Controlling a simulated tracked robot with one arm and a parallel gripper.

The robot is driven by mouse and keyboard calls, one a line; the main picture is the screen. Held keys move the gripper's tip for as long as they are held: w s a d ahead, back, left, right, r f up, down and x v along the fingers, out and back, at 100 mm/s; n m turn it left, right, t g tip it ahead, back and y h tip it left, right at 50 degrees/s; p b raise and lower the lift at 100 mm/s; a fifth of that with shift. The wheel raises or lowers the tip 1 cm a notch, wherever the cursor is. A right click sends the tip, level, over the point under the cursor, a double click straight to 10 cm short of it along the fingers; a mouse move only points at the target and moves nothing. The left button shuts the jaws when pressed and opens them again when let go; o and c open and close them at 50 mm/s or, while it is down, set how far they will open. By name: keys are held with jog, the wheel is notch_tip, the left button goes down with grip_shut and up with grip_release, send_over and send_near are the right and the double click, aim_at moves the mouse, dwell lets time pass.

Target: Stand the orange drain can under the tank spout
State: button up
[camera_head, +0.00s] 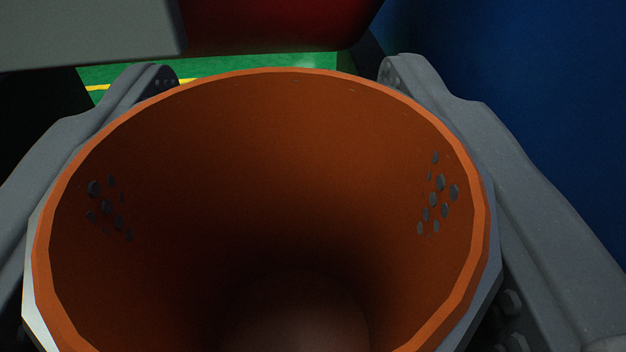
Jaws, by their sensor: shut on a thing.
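The orange drain can (270,130) fills most of the view, and I look down through its open top to its dark bottom. My gripper (272,75) is shut on the can, with one grey finger along its left side and the other along its right. Small grey studs of the fingers show through the can's walls on both sides. I cannot tell whether the can's base touches anything. No tank spout can be made out.
A red body (280,22) stands beyond the can, with a grey block (90,30) at the upper left. A blue surface (540,90) rises close on the right. Green floor (225,67) with a yellow line (98,87) shows behind the can.

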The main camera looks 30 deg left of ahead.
aim_at(283, 213)
notch_tip(283, 213, down, 3)
jog(key=shift+f+b, duration=0.1)
jog(key=shift+b, duration=0.3)
jog(key=shift+r, duration=0.2)
jog(key=o, duration=1)
jog(key=shift+f, duration=0.1)
jog(key=shift+c, duration=0.2)
jog(key=p+v, duration=0.2)
jog(key=v, duration=1)
jog(key=shift+p, duration=0.3)
jog(key=shift+s, duration=0.1)
